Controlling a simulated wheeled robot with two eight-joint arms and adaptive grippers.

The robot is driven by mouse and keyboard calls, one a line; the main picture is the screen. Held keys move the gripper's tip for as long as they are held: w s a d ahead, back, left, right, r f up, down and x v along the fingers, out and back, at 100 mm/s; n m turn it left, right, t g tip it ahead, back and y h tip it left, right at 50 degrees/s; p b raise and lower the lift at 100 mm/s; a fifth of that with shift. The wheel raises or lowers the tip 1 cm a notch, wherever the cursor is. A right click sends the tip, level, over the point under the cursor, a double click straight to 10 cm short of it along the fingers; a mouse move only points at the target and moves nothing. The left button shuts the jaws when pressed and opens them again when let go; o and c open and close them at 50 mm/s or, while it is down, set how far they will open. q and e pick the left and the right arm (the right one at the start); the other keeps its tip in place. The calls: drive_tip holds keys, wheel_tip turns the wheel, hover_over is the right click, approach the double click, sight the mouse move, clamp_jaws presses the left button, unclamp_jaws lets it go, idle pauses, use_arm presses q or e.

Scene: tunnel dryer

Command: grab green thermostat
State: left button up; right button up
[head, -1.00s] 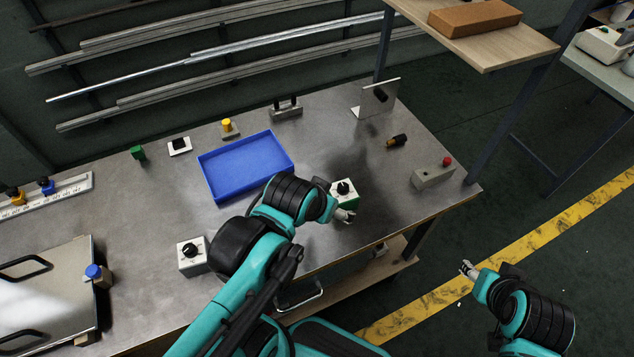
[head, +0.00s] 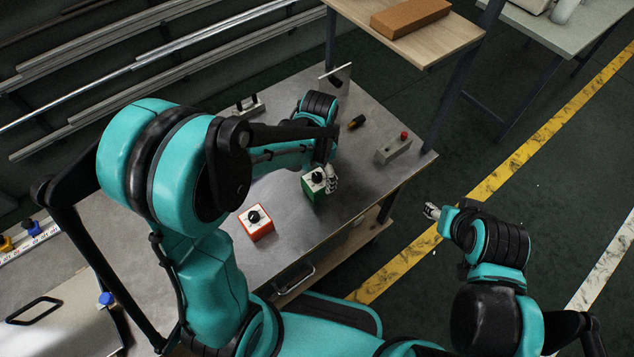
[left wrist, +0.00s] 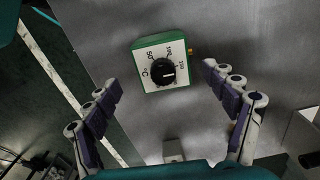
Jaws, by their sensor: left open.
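The green thermostat (head: 314,183), a green box with a white dial face and black knob, sits on the metal table near its front edge. In the left wrist view the green thermostat (left wrist: 163,65) is just beyond and between my fingertips, its face towards the camera. My left gripper (left wrist: 161,75) is open and empty, with a finger to each side. In the head view the left gripper (head: 330,178) is right beside the thermostat, partly covered by my arm. My right gripper (head: 432,211) is over the floor, away from the table; its opening is too small to judge.
A similar red thermostat (head: 256,222) stands left of the green one. A grey box with a red button (head: 394,149) and a black-and-orange item (head: 357,122) lie to the right. A raised wooden shelf (head: 425,45) overhangs the back right. My left arm hides much of the table.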

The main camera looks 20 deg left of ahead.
sight(317, 183)
use_arm(q)
drive_tip(key=f, duration=0.2)
drive_tip(key=f+b, duration=0.1)
drive_tip(key=f, duration=0.1)
drive_tip(key=f+b, duration=0.1)
drive_tip(key=f, duration=0.1)
drive_tip(key=shift+w+a, duration=0.1)
drive_tip(key=shift+a, duration=0.15)
drive_tip(key=c, duration=1.4)
